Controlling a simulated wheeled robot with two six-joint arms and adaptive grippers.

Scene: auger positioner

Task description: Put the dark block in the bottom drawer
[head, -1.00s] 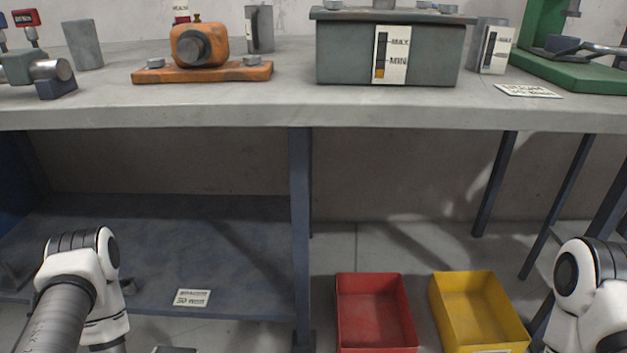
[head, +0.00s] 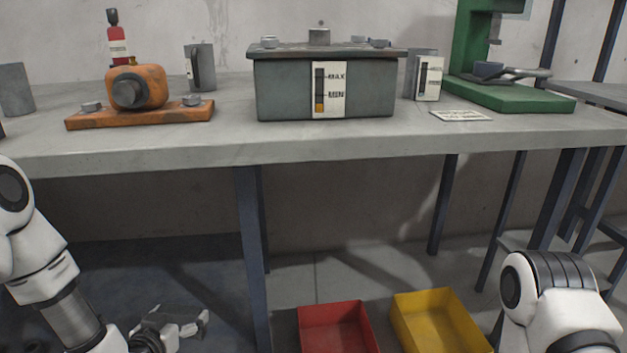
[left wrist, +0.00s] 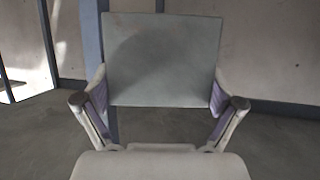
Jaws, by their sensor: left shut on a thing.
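My left gripper (head: 178,330) is low at the lower left in the head view, in front of the space under the bench. In the left wrist view the left gripper (left wrist: 160,105) is shut on a grey block (left wrist: 163,60). The block's broad flat face spans the gap between the two fingers, and it is held clear of the floor. In the head view the block is small and hard to separate from the fingers. My right gripper is out of view; only part of the right arm shows. No drawer shows in either view.
A grey workbench (head: 330,146) crosses the head view, bearing an orange machine (head: 137,90), a grey tank (head: 285,90) and a green press (head: 505,92). A red bin (head: 336,330) and a yellow bin (head: 440,322) stand on the floor below. A bench leg (head: 252,255) is right of my left gripper.

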